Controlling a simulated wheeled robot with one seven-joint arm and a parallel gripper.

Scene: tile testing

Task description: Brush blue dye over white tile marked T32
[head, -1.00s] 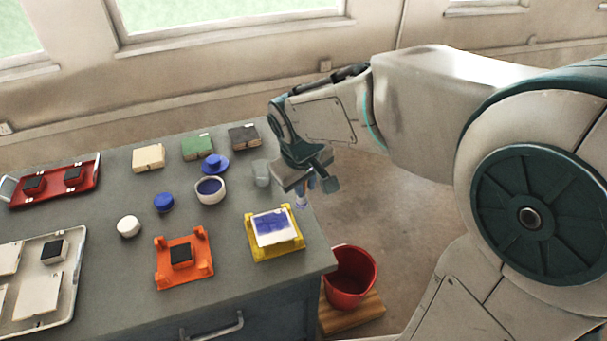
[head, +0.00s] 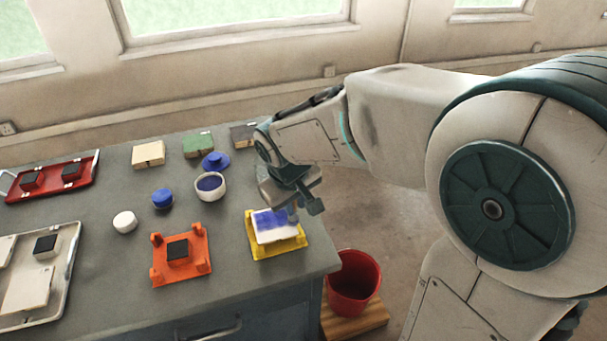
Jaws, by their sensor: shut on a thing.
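A white tile (head: 273,234) lies in a yellow holder (head: 279,250) near the table's right edge. Blue dye covers part of its top, mostly the far part, and a white strip shows along the near side. No marking can be read on it. My gripper (head: 292,212) is over the tile's far right part, shut on a brush whose small lower part shows below the jaws. I cannot tell whether the brush touches the tile. An open white bowl of blue dye (head: 210,186) stands to the left, with a blue lid (head: 215,161) behind it.
An orange holder (head: 181,261) with a dark block is left of the yellow one. Blue (head: 162,199) and white (head: 125,222) round pots, a red tray (head: 52,178) and a pale tray (head: 68,270) stand farther left. A red bucket (head: 354,283) is off the table's right edge.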

